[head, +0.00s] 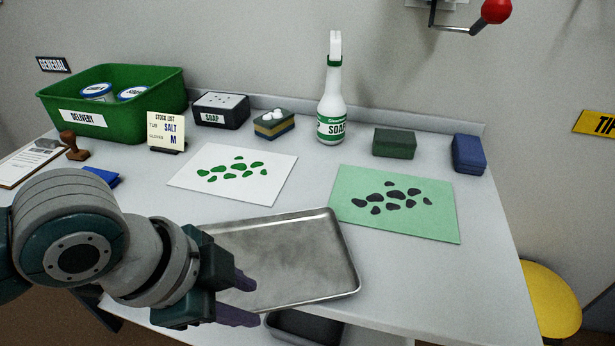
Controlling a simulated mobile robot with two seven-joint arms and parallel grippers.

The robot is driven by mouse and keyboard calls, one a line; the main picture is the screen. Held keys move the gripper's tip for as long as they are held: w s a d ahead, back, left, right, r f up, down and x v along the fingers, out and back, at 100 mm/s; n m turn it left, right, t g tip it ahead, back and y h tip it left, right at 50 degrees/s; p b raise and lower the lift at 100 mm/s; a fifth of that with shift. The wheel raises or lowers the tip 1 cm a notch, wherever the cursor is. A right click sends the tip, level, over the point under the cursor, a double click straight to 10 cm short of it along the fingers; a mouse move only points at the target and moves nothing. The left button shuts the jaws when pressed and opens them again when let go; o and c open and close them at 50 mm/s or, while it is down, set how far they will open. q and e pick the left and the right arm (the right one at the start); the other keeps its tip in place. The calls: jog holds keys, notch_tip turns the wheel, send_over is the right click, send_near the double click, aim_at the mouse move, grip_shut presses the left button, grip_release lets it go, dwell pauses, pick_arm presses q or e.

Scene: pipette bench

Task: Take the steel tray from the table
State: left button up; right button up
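The steel tray (300,250) lies flat on the light grey table, near its front edge. It is a shallow, bare metal rectangle with a raised rim and looks empty. My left gripper (254,302) comes in from the left, over the tray's front left part. Its two purple fingers are apart, with a gap between them, and it holds nothing. It hides the tray's left end and front left corner. I cannot tell whether the fingers touch the rim. My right gripper is not in view.
Behind the tray lie a white sheet (262,187) and a green sheet (441,225), both with spots. A soap bottle (333,105), a green delivery bin (140,108), a stock list sign (166,130) and sponges stand farther back. A dark bin (305,326) shows below the front edge.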

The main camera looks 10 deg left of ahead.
aim_at(263, 309)
pick_arm(q)
jog(key=b+x, duration=0.1)
jog(key=x, duration=0.3)
jog(key=shift+f, duration=0.35)
grip_shut()
dwell(1.1)
